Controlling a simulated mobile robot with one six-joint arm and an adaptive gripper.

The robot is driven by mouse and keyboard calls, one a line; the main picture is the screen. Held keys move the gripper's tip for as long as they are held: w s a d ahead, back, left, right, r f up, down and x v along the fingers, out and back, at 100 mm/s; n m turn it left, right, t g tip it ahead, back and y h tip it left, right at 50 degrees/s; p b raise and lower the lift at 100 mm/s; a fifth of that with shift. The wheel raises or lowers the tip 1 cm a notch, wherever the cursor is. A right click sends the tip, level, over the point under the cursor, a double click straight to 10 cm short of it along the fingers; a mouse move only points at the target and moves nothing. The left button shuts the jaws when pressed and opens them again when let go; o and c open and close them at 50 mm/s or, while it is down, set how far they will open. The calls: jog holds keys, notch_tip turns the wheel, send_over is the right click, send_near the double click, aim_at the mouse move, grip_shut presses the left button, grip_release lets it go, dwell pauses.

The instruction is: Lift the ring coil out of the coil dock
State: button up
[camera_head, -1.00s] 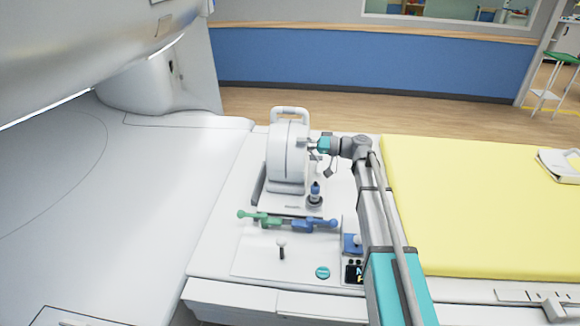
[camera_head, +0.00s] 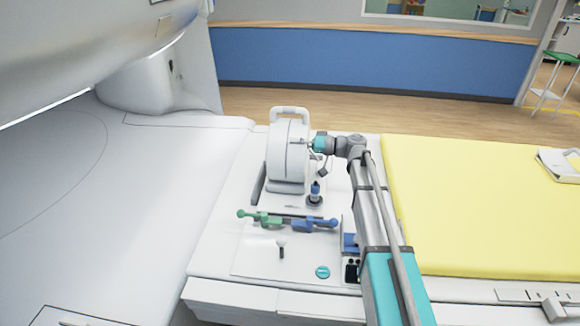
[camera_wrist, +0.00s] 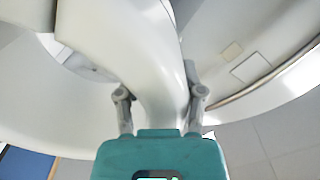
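The ring coil (camera_head: 283,153) is a thick white ring standing upright with a loop handle on top, in the dock (camera_head: 259,184) on the table's white end section. My gripper (camera_head: 308,146) is at the ring's right side, about mid-height. In the wrist view, the white curved body of the coil (camera_wrist: 150,65) runs between my two spread fingers (camera_wrist: 160,95). The fingers are apart, one on each side of it; firm contact on both sides cannot be seen. The fingertips are hard to make out in the head view.
A small blue-topped post (camera_head: 315,192) stands just in front of the coil. A green and blue handled bar (camera_head: 287,220) lies nearer the front. A yellow mattress (camera_head: 480,205) lies to the right, and the large white scanner (camera_head: 90,50) overhangs the left.

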aim_at(296, 135)
grip_shut()
jog(key=shift+r, duration=0.25)
notch_tip(296, 135, up, 3)
jog(key=p, duration=0.3)
jog(key=shift+f, duration=0.2)
jog(key=shift+s+r+p, duration=0.1)
jog(key=shift+r+p, duration=0.25)
jog(key=shift+p, duration=0.05)
jog(key=s+d+r+p, duration=0.1)
jog(key=s+r+p, duration=0.8)
jog(key=s, duration=0.4)
jog(key=shift+s+d+r, duration=0.15)
jog(key=shift+s+d, duration=0.1)
jog(key=shift+s, duration=0.05)
